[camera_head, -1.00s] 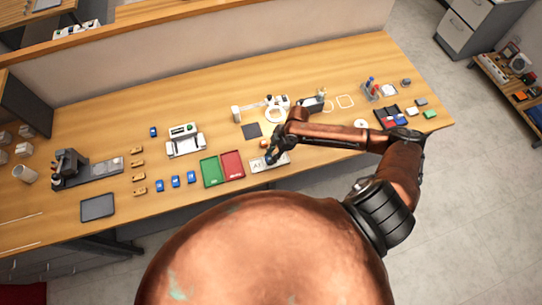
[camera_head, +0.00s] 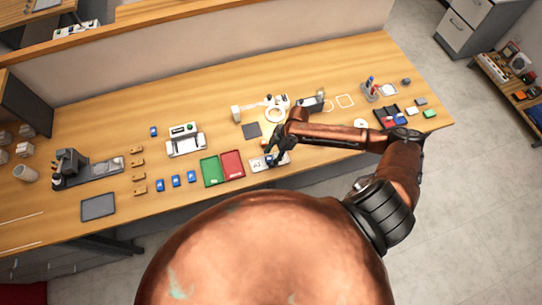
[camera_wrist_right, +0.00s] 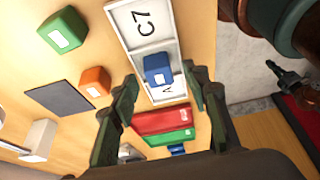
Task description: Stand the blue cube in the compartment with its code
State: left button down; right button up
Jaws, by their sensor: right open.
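A blue cube (camera_wrist_right: 158,70) with a white label shows in the right wrist view, over the compartment marked with an "A" code that it partly hides. It is near the divider with the C7 compartment (camera_wrist_right: 143,25) of the white tray, which also shows in the head view (camera_head: 257,163). My right gripper (camera_wrist_right: 162,82) is open, its fingers on either side of the cube with gaps visible. In the head view the right gripper (camera_head: 273,157) is low over the tray. The cube's label is too small to read. My left gripper is not in view.
A green cube (camera_wrist_right: 62,30), an orange cube (camera_wrist_right: 95,81) and a dark square mat (camera_wrist_right: 58,96) lie beside the white tray. A red tray (camera_head: 232,165) and a green tray (camera_head: 211,171) lie to its left in the head view. Several blue pieces stand farther left.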

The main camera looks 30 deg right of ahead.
jog(key=shift+r, duration=0.2)
jog(key=v, duration=1.1)
jog(key=shift+r, duration=0.3)
jog(key=shift+s+d, duration=0.1)
jog(key=shift+d, duration=0.05)
